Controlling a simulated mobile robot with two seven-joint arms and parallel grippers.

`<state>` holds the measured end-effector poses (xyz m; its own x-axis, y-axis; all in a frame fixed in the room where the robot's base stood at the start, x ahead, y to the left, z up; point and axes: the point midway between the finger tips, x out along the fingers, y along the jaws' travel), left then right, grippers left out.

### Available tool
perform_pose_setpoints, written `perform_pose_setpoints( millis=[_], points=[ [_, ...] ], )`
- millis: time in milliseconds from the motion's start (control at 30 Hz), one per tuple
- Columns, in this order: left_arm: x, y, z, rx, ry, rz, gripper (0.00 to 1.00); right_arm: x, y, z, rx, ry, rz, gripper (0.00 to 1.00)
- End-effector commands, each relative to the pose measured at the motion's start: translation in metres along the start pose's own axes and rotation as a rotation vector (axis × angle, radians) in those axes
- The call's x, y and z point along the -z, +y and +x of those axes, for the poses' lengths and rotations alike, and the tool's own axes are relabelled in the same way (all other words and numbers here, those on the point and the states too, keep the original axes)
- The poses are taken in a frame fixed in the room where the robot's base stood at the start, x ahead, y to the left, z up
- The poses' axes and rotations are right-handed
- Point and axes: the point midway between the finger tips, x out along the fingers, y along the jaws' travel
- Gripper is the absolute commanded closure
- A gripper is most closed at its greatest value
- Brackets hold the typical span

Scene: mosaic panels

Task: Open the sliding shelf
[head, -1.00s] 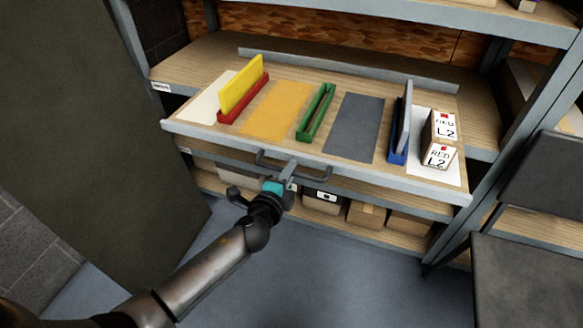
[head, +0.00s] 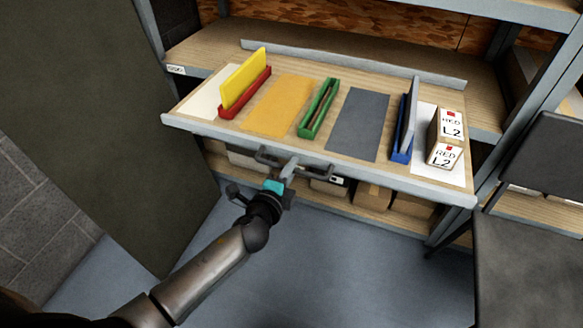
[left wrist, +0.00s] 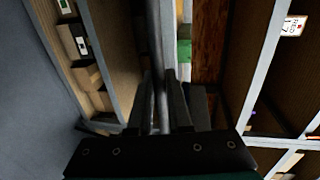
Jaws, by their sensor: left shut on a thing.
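The sliding shelf (head: 237,136) is a wooden board with a grey metal front edge. It stands out in front of the rack in the head view. Its dark bar handle (head: 318,173) is on the middle of the front edge. My left gripper (head: 290,168) is shut on the handle, and its fingers also show around the bar in the left wrist view (left wrist: 162,108). The fingertips partly hide the handle's middle. My right gripper is not in view.
On the shelf are a red holder with a yellow panel (head: 244,84), a green holder (head: 320,108), a blue holder (head: 402,140) and boxes labelled RED L2 (head: 446,138). A dark upright surface (head: 80,110) stands left and a dark chair (head: 530,235) right. Floor between is clear.

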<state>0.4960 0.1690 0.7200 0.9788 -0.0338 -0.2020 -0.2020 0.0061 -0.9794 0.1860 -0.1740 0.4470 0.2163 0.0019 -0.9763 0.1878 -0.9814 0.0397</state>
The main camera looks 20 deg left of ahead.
Motion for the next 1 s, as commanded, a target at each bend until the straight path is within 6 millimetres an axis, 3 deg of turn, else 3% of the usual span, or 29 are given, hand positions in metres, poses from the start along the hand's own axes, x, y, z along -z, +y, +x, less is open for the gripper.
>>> perform_pose_setpoints(
  millis=[133, 167, 400, 767, 1000],
  points=[
    [-0.001, 0.0, 0.0, -0.001, -0.001, 0.0, 1.0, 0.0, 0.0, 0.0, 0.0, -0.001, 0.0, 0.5],
    [-0.001, 0.0, 0.0, -0.001, -0.001, 0.0, 0.81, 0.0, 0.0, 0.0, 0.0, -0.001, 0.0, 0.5],
    [0.0, 0.0, 0.0, 0.0, -0.001, 0.0, 0.54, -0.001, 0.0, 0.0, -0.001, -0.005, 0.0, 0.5],
    [0.0, 0.001, -0.004, -0.002, 0.0, -0.001, 0.53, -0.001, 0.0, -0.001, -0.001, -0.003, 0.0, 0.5],
    [0.0, 0.0, -0.035, -0.003, 0.0, -0.001, 0.53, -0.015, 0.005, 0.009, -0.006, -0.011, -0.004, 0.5]
  ],
)
